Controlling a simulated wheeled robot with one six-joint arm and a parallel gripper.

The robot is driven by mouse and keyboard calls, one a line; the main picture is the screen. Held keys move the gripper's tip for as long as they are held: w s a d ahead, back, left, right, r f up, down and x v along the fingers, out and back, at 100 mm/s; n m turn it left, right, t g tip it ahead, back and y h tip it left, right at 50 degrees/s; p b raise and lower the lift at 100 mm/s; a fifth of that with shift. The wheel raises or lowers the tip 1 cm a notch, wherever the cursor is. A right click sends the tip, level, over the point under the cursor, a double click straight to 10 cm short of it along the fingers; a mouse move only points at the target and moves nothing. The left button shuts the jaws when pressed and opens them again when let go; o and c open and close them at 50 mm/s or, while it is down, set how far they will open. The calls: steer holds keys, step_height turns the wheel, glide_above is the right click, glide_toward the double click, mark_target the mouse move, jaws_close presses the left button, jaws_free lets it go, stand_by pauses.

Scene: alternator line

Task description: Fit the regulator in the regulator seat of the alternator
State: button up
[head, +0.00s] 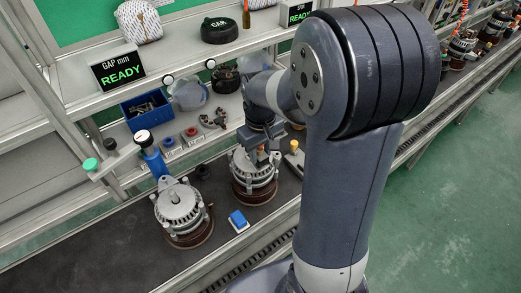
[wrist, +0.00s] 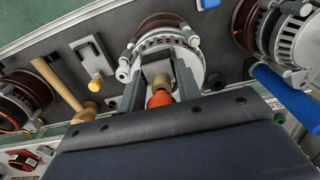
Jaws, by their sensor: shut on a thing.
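The alternator (head: 253,183), silver with a dark red-brown base, stands on the dark belt. It also shows in the wrist view (wrist: 168,38). My gripper (head: 262,157) is right over its top in the head view. In the wrist view my gripper (wrist: 158,85) is shut on a small part, taken as the regulator (wrist: 159,99), with an orange end and a grey body between the fingers. The held part reaches toward the near side of the alternator. The regulator seat is hidden by the fingers and the part, so I cannot tell whether they touch.
Another alternator (head: 180,207) stands to the left on the belt (head: 75,250). A blue block (head: 238,220) lies between them. A yellow-knobbed piece (head: 294,158) and a mallet (wrist: 62,86) are close by. A blue bin (head: 147,110) stands on the shelf behind.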

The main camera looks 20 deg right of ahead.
steer(key=shift+f+b, duration=0.35)
steer(key=shift+f, duration=0.25)
steer(key=o, duration=1.1)
step_height(320, 180, up, 11)
steer(key=shift+f+b, duration=0.1)
steer(key=shift+b, duration=0.2)
step_height(320, 180, down, 10)
steer(key=shift+f+p, duration=0.25)
steer(key=shift+p, duration=0.25)
steer(key=shift+r+p, duration=0.3)
steer(key=shift+r, duration=0.2)
